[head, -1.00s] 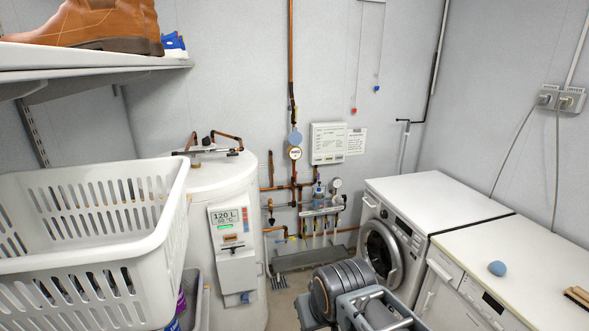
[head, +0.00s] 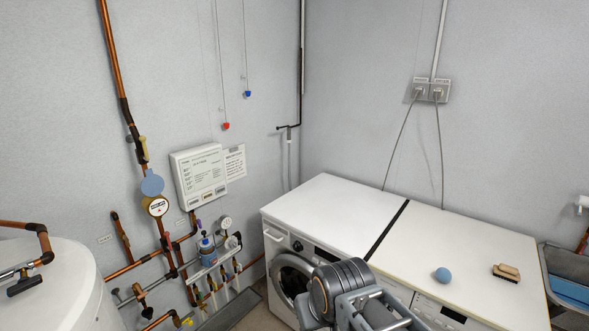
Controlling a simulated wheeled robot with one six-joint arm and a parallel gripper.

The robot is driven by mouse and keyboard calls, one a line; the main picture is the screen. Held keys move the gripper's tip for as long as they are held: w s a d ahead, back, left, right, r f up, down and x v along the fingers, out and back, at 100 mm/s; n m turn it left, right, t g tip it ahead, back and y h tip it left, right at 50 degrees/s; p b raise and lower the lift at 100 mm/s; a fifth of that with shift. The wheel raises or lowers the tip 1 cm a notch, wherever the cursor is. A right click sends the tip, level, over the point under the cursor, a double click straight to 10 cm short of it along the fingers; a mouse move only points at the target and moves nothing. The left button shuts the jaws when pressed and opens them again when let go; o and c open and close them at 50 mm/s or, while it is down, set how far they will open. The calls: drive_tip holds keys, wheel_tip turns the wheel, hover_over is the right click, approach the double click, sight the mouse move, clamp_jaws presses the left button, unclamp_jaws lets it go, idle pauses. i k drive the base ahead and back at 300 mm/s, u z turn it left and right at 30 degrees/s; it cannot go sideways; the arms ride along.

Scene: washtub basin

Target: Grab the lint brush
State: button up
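A small brush (head: 506,273) with a wooden back and a dark lower part lies on the white top of the right-hand machine, toward its right end. It looks like the lint brush. Nothing touches it. Parts of my arm show at the bottom centre, in front of the machines and well to the left of the brush. My gripper's fingers do not show.
A blue ball (head: 442,275) sits left of the brush on the dryer top (head: 470,242). The washing machine (head: 325,215) stands to its left, with a dark gap between. A basin (head: 568,290) is at the far right. A water heater (head: 50,290) stands at left.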

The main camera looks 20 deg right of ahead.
sight(509, 274)
drive_tip(key=z, duration=1.35)
drive_tip(key=i, duration=1.2)
drive_tip(key=z, duration=0.95)
